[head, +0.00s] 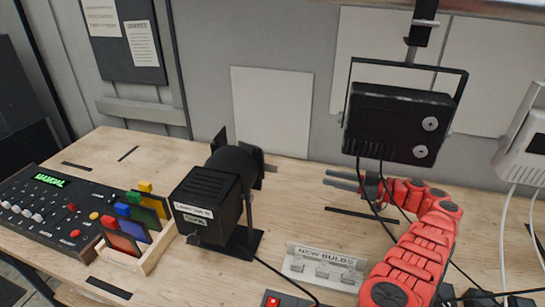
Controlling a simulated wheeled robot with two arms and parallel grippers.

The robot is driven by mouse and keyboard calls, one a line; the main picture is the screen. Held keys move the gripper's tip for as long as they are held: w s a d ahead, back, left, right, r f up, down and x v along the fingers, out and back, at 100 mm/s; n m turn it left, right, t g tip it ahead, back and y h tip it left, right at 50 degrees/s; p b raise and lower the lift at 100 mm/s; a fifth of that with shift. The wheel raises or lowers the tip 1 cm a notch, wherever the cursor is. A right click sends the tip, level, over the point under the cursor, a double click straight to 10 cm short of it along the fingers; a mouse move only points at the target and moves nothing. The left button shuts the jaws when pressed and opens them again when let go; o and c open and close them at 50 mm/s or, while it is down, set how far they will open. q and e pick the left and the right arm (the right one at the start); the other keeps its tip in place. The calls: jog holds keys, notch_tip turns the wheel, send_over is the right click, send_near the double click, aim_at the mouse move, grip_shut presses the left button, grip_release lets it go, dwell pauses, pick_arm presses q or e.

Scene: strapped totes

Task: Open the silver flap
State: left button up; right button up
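A black spotlight (208,192) stands on the wooden workbench, facing toward the wall. Dark flaps show around its front end: one upright flap (219,140) at its left, and a small greyish end (270,168) sticking out at its right. No flap shows as plainly silver, and the lamp's front is hidden. My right gripper (324,177) is to the right of the spotlight, apart from it, its two grey fingers pointing left. A narrow gap shows between the fingers, with nothing in it. My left gripper is not in view.
Coloured filters in a wooden rack (152,259) and a control desk (48,212) stand left.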

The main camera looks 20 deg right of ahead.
aim_at(277, 165)
jog(key=p+x, duration=0.4)
jog(key=x, duration=1.3)
jog(key=shift+s+a+r+p, duration=0.1)
jog(key=shift+s+p, duration=0.05)
jog(key=shift+p, duration=0.15)
jog(key=shift+c, duration=0.3)
grip_shut()
